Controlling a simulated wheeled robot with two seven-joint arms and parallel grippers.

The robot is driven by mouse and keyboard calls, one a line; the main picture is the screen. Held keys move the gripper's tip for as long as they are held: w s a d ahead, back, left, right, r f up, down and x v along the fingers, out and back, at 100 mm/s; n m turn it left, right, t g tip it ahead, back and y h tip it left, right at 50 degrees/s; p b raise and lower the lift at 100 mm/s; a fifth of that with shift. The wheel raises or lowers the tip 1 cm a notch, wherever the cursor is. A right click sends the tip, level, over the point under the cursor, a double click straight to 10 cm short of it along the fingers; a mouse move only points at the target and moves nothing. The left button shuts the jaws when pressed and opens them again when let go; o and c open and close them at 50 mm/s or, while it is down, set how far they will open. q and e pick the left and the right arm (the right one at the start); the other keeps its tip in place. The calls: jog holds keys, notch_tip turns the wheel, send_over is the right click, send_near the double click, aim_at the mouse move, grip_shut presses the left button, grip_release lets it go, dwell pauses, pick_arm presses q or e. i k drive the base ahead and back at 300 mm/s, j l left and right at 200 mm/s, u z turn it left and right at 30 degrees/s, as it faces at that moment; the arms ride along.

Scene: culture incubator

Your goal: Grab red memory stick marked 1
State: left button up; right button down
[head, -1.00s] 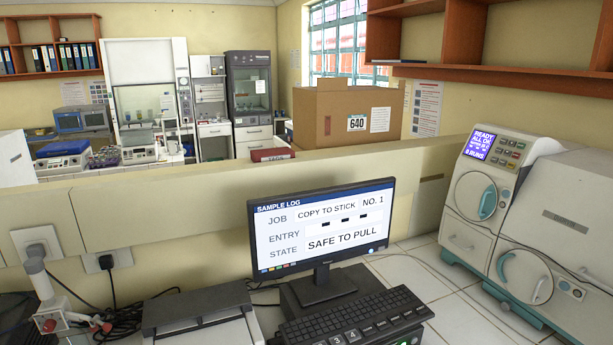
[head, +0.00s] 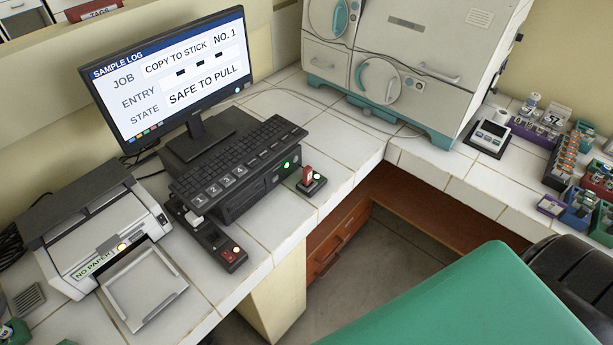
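A small red stick (head: 307,174) with a pale label stands upright in a little black dock (head: 312,188) on the white tiled bench, right of the computer. The mark on its label is too small to read. The monitor (head: 175,75) reads "COPY TO STICK NO. 1" and "SAFE TO PULL". Neither of my grippers is in view.
A keyboard (head: 240,158) lies on the black computer. A black strip (head: 215,240) with a white item and a red-lit end lies in front. A printer (head: 95,235) stands left. A green surface (head: 450,310) fills the lower right. Tile right of the dock is clear.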

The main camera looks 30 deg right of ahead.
aim_at(306, 171)
jog(key=z, duration=0.5)
jog(key=j+z, duration=0.15)
jog(key=z, duration=0.3)
jog(key=k+z, duration=0.1)
jog(key=z, duration=0.9)
jog(key=k+z, duration=0.15)
jog(key=k, duration=0.15)
